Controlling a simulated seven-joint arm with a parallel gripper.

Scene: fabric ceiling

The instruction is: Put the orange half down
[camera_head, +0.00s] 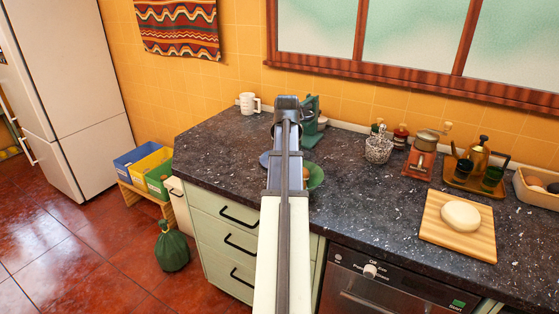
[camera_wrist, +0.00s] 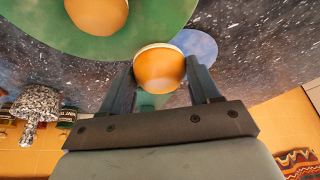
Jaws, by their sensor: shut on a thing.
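An orange half (camera_wrist: 159,70) is held between the two fingers of my gripper (camera_wrist: 160,75) in the wrist view. Its rounded orange skin faces the camera, with a pale rim along its upper edge. A green plate (camera_wrist: 150,38) lies just beyond it and bears another orange piece (camera_wrist: 97,13). A blue plate (camera_wrist: 197,46) shows beside and behind the held half. I cannot tell the half's height above the counter. In the head view my arm hides the gripper and the held half; the green plate (camera_head: 317,177) and blue plate (camera_head: 264,160) show partly beside it.
A green device (camera_head: 309,110) and a white mug (camera_head: 249,104) stand at the back of the dark counter (camera_head: 215,150). The counter's left part is clear.

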